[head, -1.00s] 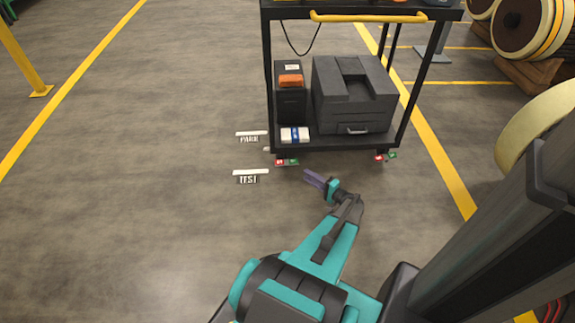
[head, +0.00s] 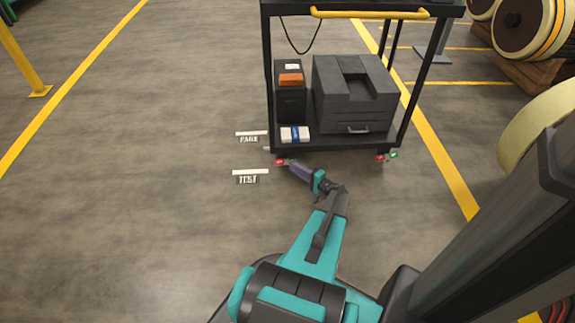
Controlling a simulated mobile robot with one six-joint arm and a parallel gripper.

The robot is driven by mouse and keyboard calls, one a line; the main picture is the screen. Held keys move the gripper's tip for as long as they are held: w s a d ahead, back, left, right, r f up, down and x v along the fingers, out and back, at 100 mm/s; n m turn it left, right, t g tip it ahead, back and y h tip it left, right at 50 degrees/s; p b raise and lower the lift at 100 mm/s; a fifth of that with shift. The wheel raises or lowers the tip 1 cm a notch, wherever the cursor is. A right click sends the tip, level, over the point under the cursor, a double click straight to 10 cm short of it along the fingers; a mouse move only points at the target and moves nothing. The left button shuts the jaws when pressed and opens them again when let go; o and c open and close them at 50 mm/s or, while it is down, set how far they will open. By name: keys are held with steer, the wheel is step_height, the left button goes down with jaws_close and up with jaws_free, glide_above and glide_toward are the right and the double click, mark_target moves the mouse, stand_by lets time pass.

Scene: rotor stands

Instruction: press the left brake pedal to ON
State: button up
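The cart (head: 340,145) stands on the floor with a small red and green pedal at each near corner. The left brake pedal (head: 280,161) shows its red part under the cart's near left corner; my gripper covers its green part. My gripper (head: 291,164) has its purple fingers at this pedal, pointing up and left in the head view. The fingers look like one block with no gap, so it appears shut and empty. I cannot tell whether they touch the pedal. The right pedal (head: 386,156) shows both red and green.
The cart's lower shelf carries a dark grey case (head: 355,95), a black box (head: 290,103) and a white-blue pack (head: 294,134).

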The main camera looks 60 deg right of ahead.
mark_target(287, 162)
steer(key=shift+w+d+b, duration=0.15)
steer(key=shift+w+b, duration=0.05)
steer(key=shift+w, duration=0.75)
steer(key=shift+w+d+b, duration=0.2)
steer(key=shift+w+b, duration=0.05)
steer(key=shift+w, duration=0.7)
steer(key=shift+w+d+b, duration=0.15)
steer(key=shift+w+b, duration=0.05)
steer(key=shift+w, duration=0.75)
jaws_close()
